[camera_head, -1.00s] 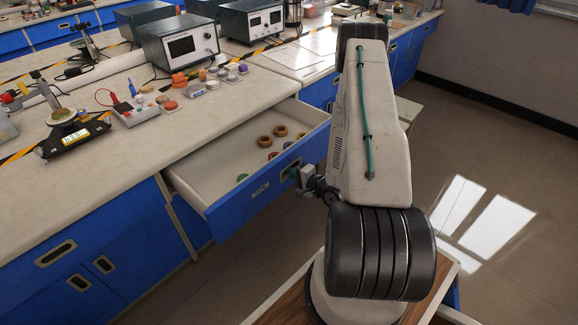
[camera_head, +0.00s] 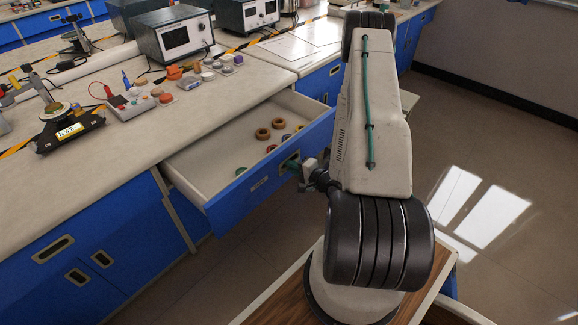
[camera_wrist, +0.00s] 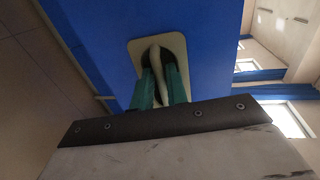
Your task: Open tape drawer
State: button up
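The drawer (camera_head: 226,146) stands open below the bench top, with a white inside and a blue front (camera_head: 262,186). Several tape rolls, including brown rolls (camera_head: 263,134), lie inside it. My gripper (camera_head: 293,167) is at the handle in the drawer front, partly hidden by my arm in the head view. In the wrist view, the two green fingers of my gripper (camera_wrist: 161,84) reach into the beige-framed handle recess (camera_wrist: 176,42). They lie on either side of the pale handle bar (camera_wrist: 157,59) and appear closed on it. The fingertips are partly hidden in the recess.
The bench top (camera_head: 100,160) carries a black scale (camera_head: 68,131), a small panel with knobs (camera_head: 130,104) and grey instruments (camera_head: 176,38). Blue cabinets (camera_head: 60,250) stand left of the drawer. Open floor (camera_head: 490,150) lies to the right.

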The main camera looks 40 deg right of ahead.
jog(key=v, duration=0.6)
jog(key=shift+s, duration=0.15)
jog(key=shift+r, duration=0.1)
